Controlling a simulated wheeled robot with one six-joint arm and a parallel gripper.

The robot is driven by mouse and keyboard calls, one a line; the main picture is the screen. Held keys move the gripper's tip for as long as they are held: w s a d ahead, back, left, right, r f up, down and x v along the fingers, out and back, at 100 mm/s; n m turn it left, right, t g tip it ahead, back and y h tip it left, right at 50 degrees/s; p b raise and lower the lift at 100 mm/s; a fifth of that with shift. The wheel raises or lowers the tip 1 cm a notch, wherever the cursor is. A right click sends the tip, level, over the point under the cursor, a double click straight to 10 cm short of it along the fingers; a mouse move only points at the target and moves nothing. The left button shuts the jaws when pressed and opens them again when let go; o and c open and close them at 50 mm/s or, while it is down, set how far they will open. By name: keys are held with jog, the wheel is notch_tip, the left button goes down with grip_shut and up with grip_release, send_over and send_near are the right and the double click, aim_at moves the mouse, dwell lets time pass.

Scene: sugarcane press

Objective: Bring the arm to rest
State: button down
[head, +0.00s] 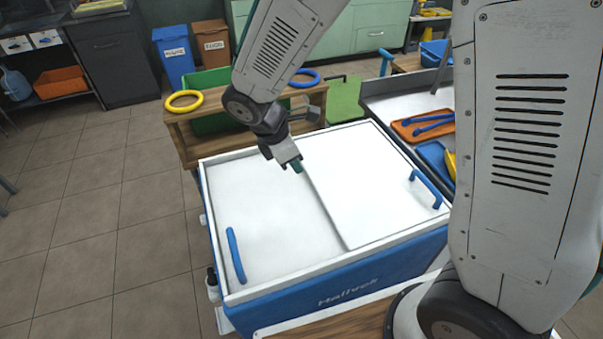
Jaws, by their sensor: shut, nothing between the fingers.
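My gripper (296,166) hangs from my bent arm, pointing down over the middle of a white-topped blue chest (345,292). Its fingers look closed and nothing shows between them. The fingertips appear just above the chest's lid, near the seam between the two lid panels; I cannot tell the exact gap. The left panel (262,215) has a blue handle (235,255) at its left edge. The right panel (365,185) has a blue handle (426,188) at its right edge. My arm hides part of what stands behind.
A wooden stand (187,138) with yellow (185,101) and blue rings is behind the chest. A counter with an orange tray (420,135) and blue tools is at right. Blue (174,58) and brown (212,44) bins stand at the back. Tiled floor (95,240) at left is clear.

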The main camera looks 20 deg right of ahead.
jog(key=s+d+r+m+y, duration=0.1)
jog(key=s+d+r+m, duration=0.3)
jog(key=s+r+m, duration=0.2)
jog(key=s+d+r+m+y, duration=0.2)
jog(key=s+d+r+m, duration=0.2)
jog(key=s+r+m, duration=0.2)
jog(key=s+d+r+m+t+y, duration=0.1)
jog(key=s+d+r+m, duration=0.3)
jog(key=s, duration=0.5)
notch_tip(320, 180, up, 2)
jog(key=m, duration=0.2)
jog(key=shift+s+d+r+m, duration=0.2)
jog(key=shift+s+d+m, duration=0.15)
jog(key=shift+s+m, duration=0.05)
